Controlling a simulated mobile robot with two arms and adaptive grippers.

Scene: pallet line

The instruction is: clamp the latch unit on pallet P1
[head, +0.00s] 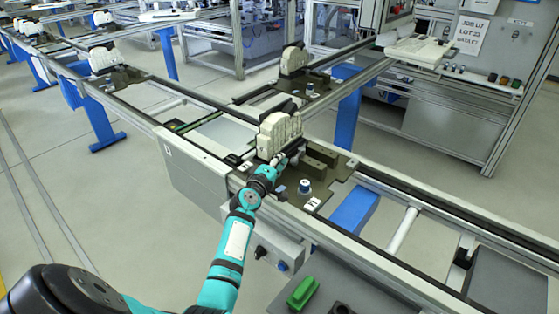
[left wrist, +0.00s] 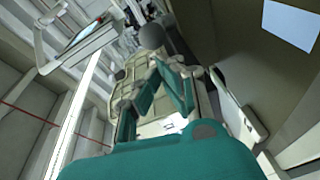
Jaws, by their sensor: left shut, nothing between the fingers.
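The latch unit (head: 280,133) is a cream, ribbed block standing upright on the dark pallet (head: 330,172) on the near conveyor. A small label plate (head: 312,204) lies on the pallet's front edge; I cannot read it surely. My left gripper (head: 279,161) is at the unit's front lower side, shut and empty. In the left wrist view the teal fingers (left wrist: 165,68) lie in front of the cream unit (left wrist: 122,82), close to a dark round knob (left wrist: 151,37). I cannot tell whether they touch it. The clamp is partly hidden by the gripper. My right gripper is out of view.
A control box (head: 265,246) hangs at the conveyor's front. A green part (head: 302,293) lies lower right. More pallets with cream units stand farther back.

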